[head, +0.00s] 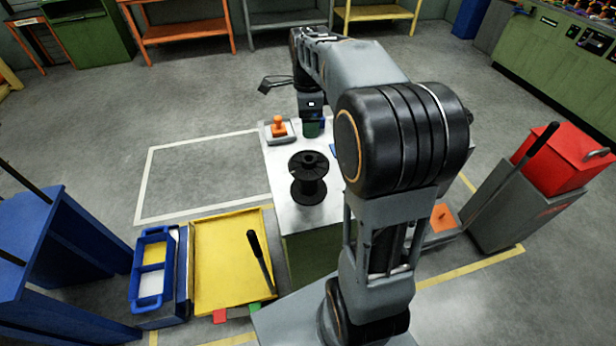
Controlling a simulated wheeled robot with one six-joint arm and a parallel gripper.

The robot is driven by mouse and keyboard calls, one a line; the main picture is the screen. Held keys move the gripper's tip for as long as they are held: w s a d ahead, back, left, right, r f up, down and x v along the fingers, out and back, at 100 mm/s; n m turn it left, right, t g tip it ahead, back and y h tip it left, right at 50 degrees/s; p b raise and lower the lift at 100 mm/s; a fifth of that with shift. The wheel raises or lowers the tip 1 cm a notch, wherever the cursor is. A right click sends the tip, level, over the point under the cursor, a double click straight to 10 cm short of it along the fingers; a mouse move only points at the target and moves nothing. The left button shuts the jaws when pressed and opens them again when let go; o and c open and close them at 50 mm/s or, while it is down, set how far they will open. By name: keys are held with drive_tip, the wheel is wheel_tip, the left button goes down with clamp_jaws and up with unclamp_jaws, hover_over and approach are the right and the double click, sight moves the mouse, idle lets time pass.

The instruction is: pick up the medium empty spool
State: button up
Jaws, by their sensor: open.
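A black empty spool (308,181) stands upright on the white top of a bench (287,205) in the middle of the head view. Its wide flanges and narrow core show, and it is apart from my gripper. My gripper (312,122) points down over the far part of the bench, beyond the spool. It is open, though its fingers are small and partly hidden. A dark green thing shows right at the gripper; I cannot tell whether they touch.
An orange knob on a grey base (278,127) sits left of my gripper. A yellow tray (215,265) and a blue divided bin (152,270) stand left of the bench. A grey bin with a red box (565,158) stands at right.

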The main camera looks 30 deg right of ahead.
hover_over(309, 157)
wheel_tip(309, 157, down, 8)
drive_tip(key=r, duration=0.1)
drive_tip(key=shift+m, duration=0.4)
drive_tip(key=shift+s+a+f+p, duration=0.1)
drive_tip(key=shift+s+f, duration=0.1)
drive_tip(key=shift+f, duration=0.9)
drive_tip(key=shift+s+a+f+p, duration=0.1)
drive_tip(key=shift+s+f, duration=0.05)
drive_tip(key=shift+f, duration=1)
drive_tip(key=shift+s+a+f+p, duration=0.1)
drive_tip(key=shift+s+f, duration=0.1)
drive_tip(key=shift+f, duration=0.9)
drive_tip(key=c, duration=1.4)
